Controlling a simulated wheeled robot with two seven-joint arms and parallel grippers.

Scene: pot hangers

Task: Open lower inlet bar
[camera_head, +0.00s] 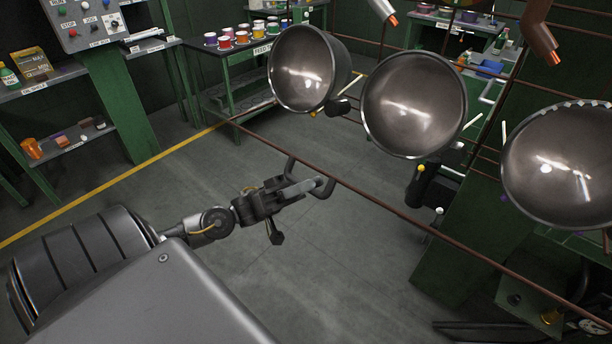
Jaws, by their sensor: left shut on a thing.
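The lower inlet bar (430,232) is a thin rusty-brown rod. It runs slanting from the middle left of the head view down to the lower right, below the hanging bowls. My left gripper (309,174) reaches in from the lower left and is shut on this bar near its left part. The fingers partly hide the bar where they meet it. My right gripper does not show.
Shiny dark bowls hang above the bar: a left one (303,68), a middle one (414,104) and a right one (565,165). A green table with coloured cups (225,42) stands behind. A control panel (88,20) is at upper left. Grey floor (160,185) is clear.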

